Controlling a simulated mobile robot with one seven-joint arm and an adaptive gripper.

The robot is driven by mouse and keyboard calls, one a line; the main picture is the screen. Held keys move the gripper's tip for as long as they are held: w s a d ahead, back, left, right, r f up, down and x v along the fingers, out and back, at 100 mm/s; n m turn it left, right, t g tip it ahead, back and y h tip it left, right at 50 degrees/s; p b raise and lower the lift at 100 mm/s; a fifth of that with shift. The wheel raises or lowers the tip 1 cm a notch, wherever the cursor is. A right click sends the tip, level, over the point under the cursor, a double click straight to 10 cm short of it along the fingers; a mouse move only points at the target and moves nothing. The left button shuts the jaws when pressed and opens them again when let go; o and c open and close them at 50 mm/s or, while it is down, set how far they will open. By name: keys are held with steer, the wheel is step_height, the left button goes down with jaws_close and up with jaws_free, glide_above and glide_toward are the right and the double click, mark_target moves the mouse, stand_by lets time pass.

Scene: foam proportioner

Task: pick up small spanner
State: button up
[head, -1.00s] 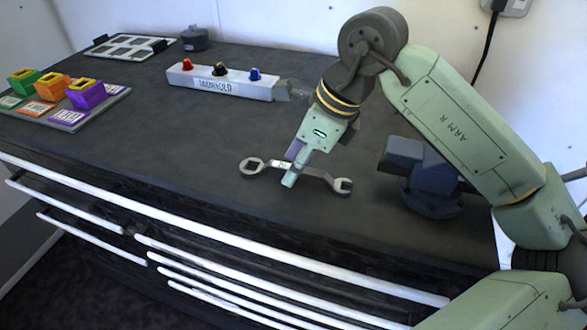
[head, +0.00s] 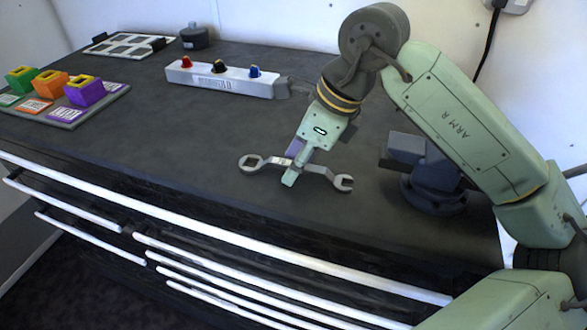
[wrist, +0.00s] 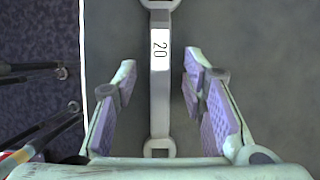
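A grey metal spanner (head: 318,170) lies near the front edge of the dark bench top, with a ring end at left and an open end at right. In the wrist view the spanner (wrist: 160,85) runs lengthwise between my fingers and bears a white label reading 20. My gripper (head: 291,168) is over the middle of the spanner, pointing down. In the wrist view my gripper (wrist: 162,95) is open, its purple pads on either side of the shaft with gaps between. Part of the shaft is hidden behind a finger in the head view.
A white manifold block (head: 220,80) with red, black and blue knobs stands behind. A dark vise-like fixture (head: 430,175) stands at right. A board (head: 70,105) with green, orange and purple blocks is at left. Drawer handles (head: 200,240) line the bench front.

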steer(key=shift+c, duration=0.3)
jaws_close()
stand_by(0.5)
